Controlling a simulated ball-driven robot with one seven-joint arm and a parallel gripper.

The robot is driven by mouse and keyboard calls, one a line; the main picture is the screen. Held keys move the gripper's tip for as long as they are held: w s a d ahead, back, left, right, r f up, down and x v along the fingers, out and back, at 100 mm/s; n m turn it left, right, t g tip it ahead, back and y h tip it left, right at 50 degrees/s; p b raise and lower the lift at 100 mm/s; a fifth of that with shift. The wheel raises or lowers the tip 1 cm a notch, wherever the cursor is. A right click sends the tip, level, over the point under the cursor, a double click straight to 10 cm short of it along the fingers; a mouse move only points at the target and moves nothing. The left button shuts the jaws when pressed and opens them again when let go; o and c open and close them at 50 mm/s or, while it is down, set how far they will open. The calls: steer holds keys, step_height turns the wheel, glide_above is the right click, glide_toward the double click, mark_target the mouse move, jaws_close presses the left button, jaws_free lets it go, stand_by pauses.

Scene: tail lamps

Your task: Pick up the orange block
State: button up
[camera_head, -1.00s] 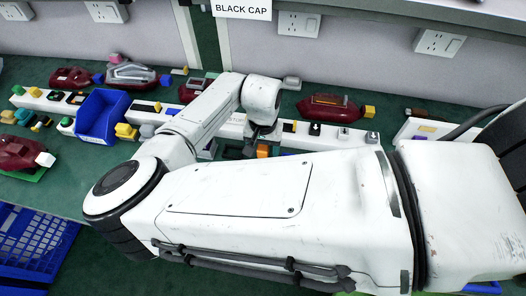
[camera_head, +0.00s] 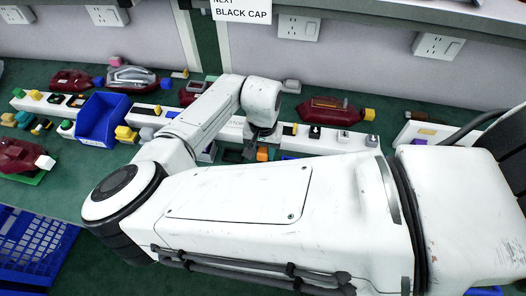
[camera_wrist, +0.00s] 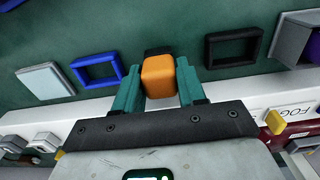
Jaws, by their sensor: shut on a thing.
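The orange block (camera_wrist: 158,77) is between the two teal fingers of my gripper (camera_wrist: 159,85) in the wrist view, touching both. My gripper is shut on it. In the head view the orange block (camera_head: 262,153) shows below the end of my arm, beside the white rail, and the fingers there are too small to make out. A dark piece shows just behind the block in the wrist view. I cannot tell whether the block is clear of the green table.
In the wrist view a blue frame (camera_wrist: 96,69) lies left of the block, a black frame (camera_wrist: 233,47) right, and a pale square (camera_wrist: 46,81) further left. A blue bin (camera_head: 103,117) and dark red lamps (camera_head: 336,109) stand along the white rail (camera_head: 328,139).

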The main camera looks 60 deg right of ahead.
steer(key=shift+r, duration=0.4)
steer(key=s+a+r+b, duration=0.1)
steer(key=s+a+r, duration=0.8)
steer(key=a+r, duration=0.1)
steer(key=shift+s+r, duration=0.4)
steer(key=shift+r, duration=0.5)
steer(key=o, duration=0.5)
steer(key=shift+c, duration=0.2)
steer(key=c, duration=0.4)
steer(key=shift+d, duration=0.1)
steer(key=shift+c, duration=0.2)
